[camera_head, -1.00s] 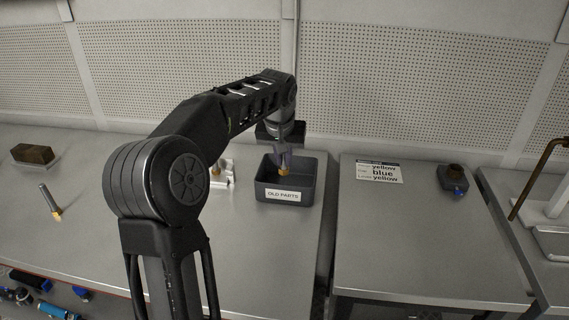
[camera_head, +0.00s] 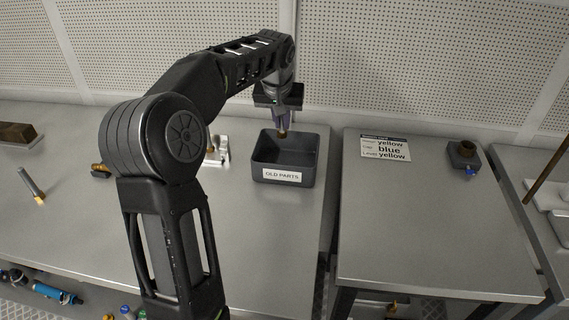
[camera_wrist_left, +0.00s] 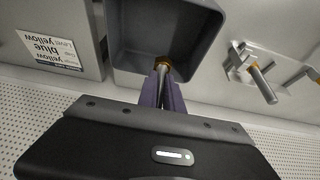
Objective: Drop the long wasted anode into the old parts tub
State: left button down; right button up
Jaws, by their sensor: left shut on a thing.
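My left gripper (camera_head: 281,119) is shut on an anode, a thin piece whose brass-coloured end (camera_head: 282,134) points down between the fingers. It also shows in the left wrist view (camera_wrist_left: 162,64). Most of the anode is hidden by the fingers, so its length cannot be told. The old parts tub (camera_head: 308,177) is a dark grey open box with a white "OLD PARTS" label. The brass end hangs over the tub's opening near its back side. In the left wrist view the tub (camera_wrist_left: 117,45) lies just beyond the fingertips, and its visible floor is bare. My right gripper is not in view.
A grey rod with a brass end (camera_head: 31,184) lies on the left bench. A white metal fixture (camera_head: 222,152) stands left of the tub, partly behind my arm. A brown block (camera_head: 17,133) is far left. A card (camera_head: 385,148) and a small dark part (camera_head: 463,154) lie on the right bench.

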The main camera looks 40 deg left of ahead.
aim_at(282, 131)
pick_arm(q)
jog(key=shift+f+b, duration=1.5)
jog(key=shift+f, duration=0.75)
jog(key=c, duration=1.4)
grip_release()
jog(key=shift+c, duration=0.2)
jog(key=v, duration=0.8)
jog(key=shift+f, duration=0.1)
